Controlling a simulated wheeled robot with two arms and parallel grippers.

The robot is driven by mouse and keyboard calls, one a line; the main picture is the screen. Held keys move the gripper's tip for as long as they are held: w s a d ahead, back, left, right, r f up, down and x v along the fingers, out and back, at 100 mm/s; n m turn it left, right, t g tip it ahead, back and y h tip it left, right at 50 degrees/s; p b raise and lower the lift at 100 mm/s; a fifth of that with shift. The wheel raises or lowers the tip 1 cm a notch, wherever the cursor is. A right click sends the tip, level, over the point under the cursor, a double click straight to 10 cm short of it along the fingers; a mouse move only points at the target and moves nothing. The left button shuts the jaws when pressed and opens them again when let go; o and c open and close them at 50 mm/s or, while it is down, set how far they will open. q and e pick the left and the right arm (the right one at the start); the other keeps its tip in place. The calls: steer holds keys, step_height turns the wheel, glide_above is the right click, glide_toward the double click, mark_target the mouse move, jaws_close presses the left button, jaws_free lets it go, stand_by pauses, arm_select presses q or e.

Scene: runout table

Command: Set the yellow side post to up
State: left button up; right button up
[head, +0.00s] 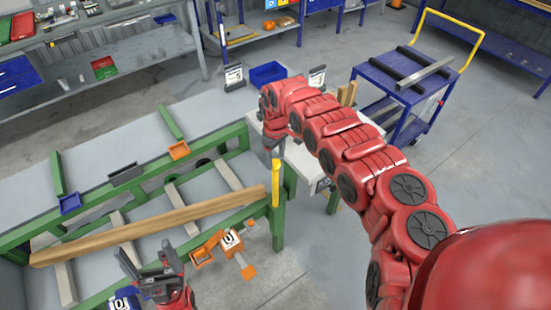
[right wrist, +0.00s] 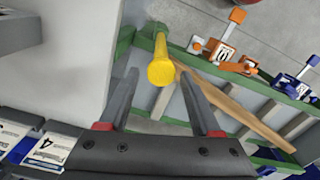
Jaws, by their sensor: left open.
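The yellow side post (head: 276,184) stands upright at the right end of the green-framed runout table (head: 243,131). Its round yellow end (right wrist: 161,72) faces the camera in the right wrist view. My right gripper (head: 275,150) points down just above the post. In the right wrist view its fingers (right wrist: 160,78) are spread, one on each side of the post's end, with gaps showing. My left gripper (head: 145,262) is open and empty at the table's near side, away from the post.
A long wooden beam (head: 150,226) lies across the table's grey slats, its right end close to the post. Orange (head: 230,240) and blue (head: 122,302) stop blocks sit along the near rail. A white-grey table (head: 305,165) adjoins on the right. A blue cart (head: 400,88) stands behind.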

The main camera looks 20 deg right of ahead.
steer(key=shift+o, duration=0.4)
steer(key=shift+s, duration=0.1)
steer(key=shift+f, duration=0.1)
step_height(320, 180, up, 18)
steer(key=b, duration=0.5)
steer(key=shift+f+b, duration=0.25)
steer(key=shift+b, duration=0.05)
steer(key=shift+f, duration=0.1)
